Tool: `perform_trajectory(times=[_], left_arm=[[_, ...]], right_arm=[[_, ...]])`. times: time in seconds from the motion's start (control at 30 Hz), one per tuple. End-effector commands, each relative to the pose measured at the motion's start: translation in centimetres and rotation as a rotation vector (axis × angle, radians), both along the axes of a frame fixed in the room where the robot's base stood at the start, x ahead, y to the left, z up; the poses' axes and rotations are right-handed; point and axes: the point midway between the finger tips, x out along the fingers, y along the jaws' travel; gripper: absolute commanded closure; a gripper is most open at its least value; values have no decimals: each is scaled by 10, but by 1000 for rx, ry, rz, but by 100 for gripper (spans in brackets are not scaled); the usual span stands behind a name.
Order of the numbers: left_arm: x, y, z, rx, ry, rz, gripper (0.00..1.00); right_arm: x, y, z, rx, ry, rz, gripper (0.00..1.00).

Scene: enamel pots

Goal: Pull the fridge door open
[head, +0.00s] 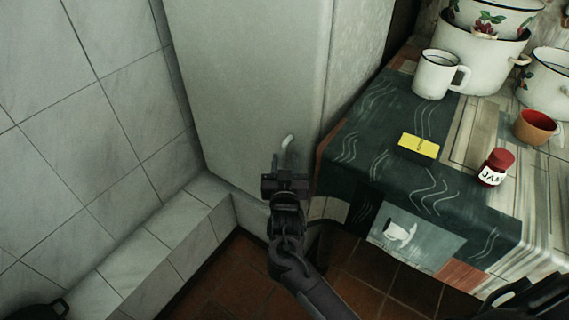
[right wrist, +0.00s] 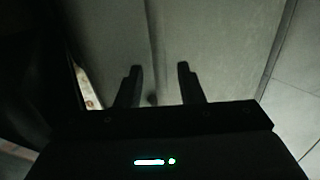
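The tall pale grey fridge (head: 250,80) stands at the top middle of the head view. Its door appears closed. A small light curved handle (head: 288,143) shows low on the fridge, just above my right gripper (head: 286,172). In the right wrist view my right gripper (right wrist: 155,85) has its two fingers apart with nothing clearly held. The fridge surface (right wrist: 210,50) fills the space beyond the fingers. A small dark spot shows between the fingers; I cannot tell whether it is the handle.
A table with a dark patterned cloth (head: 345,155) stands close on the right. On it are a white mug (head: 432,76), a yellow box (head: 418,146), a red jam jar (head: 496,167), a red cup (head: 535,127) and enamel pots (head: 475,60). A tiled ledge (head: 150,255) runs at left.

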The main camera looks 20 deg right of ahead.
Motion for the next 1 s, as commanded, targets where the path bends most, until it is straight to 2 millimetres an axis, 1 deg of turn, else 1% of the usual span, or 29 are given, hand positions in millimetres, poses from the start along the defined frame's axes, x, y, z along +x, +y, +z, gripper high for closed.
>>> perform_trajectory(times=[0.23, 0.27, 0.5, 0.83, 1.0], left_arm=[[0, -1, 0, -1, -2, -1, 100], [0, -1, 0, -1, -2, -1, 100], [0, -1, 0, -1, -2, -1, 100], [0, -1, 0, -1, -2, -1, 100], [-1, 0, 2, 2, 6, 2, 100]], right_arm=[[1, -1, 0, 0, 0, 0, 66], [1, -1, 0, 0, 0, 0, 68], [1, -1, 0, 0, 0, 0, 100], [1, 0, 0, -1, 0, 1, 100], [-1, 4, 0, 1, 2, 9, 100]])
